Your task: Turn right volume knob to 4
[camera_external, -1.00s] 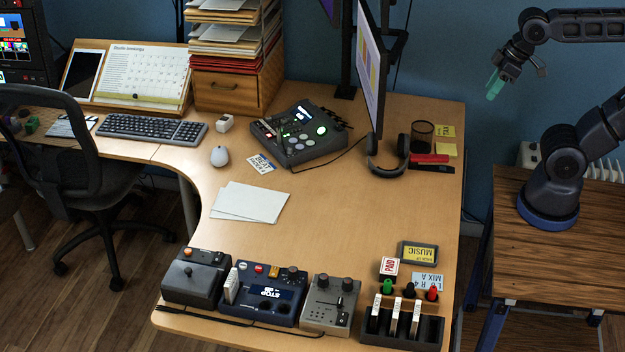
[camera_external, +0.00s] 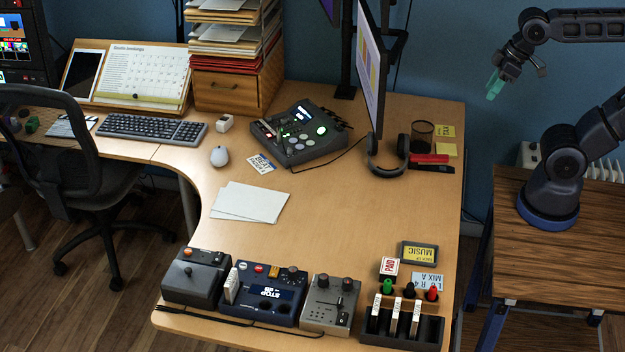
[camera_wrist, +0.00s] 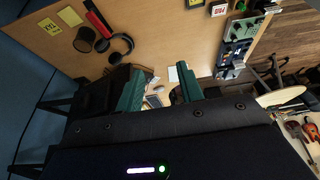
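My gripper (camera_external: 495,88) hangs high at the right, beyond the desk's right edge and far from the front devices. In the wrist view its two green fingers (camera_wrist: 160,88) stand apart with nothing between them. A small grey mixer (camera_external: 318,314) at the desk's front carries a left knob (camera_external: 322,282) and a right knob (camera_external: 347,285). I cannot tell which is the right volume knob, and knob settings are too small to read.
A blue pedal (camera_external: 285,311) and a dark joystick box (camera_external: 190,288) stand left of the mixer, with a cable in front. Headphones (camera_external: 388,170), a pen cup (camera_external: 422,136) and a monitor (camera_external: 371,65) occupy the desk's back right. The middle right of the desk (camera_external: 360,220) is clear.

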